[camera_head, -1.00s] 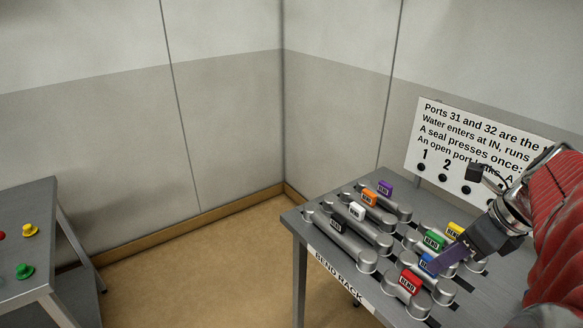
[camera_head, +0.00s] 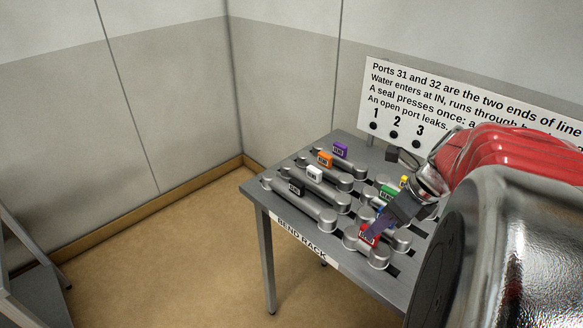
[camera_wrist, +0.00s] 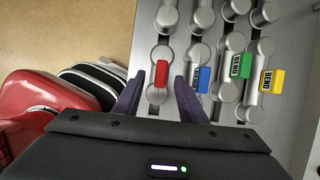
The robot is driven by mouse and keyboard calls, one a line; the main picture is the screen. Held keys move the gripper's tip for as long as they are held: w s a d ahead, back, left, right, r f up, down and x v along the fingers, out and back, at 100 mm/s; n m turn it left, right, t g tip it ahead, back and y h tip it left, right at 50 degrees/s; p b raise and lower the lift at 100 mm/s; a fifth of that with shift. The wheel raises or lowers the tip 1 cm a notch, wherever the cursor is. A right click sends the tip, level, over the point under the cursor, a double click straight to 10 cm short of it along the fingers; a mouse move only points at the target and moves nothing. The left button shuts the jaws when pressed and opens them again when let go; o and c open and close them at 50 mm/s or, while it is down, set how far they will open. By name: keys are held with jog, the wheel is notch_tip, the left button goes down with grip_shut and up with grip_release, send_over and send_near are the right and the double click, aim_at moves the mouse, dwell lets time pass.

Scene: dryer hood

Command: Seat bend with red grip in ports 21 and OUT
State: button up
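The bend with the red grip (camera_head: 369,234) lies in the front row of the rack table, at its front right. In the wrist view its red grip (camera_wrist: 161,74) stands up between and just beyond my two purple fingers. My gripper (camera_wrist: 158,88) is open and appears empty, with one finger on each side of the grip's line. In the head view my gripper (camera_head: 379,222) is over the red bend and partly covers it; I cannot tell whether it touches. Ports 21 and OUT are not in view.
The blue-grip bend (camera_wrist: 201,79) lies close to the right finger, with green (camera_wrist: 237,66) and yellow (camera_wrist: 272,82) beyond. Black (camera_head: 297,188), white (camera_head: 314,174), orange (camera_head: 324,159) and purple (camera_head: 340,150) bends lie on the rack table (camera_head: 262,197). A sign (camera_head: 400,88) stands behind.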

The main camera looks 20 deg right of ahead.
aim_at(367, 244)
jog(key=shift+x, duration=2.55)
jog(key=shift+c, duration=0.7)
grip_shut()
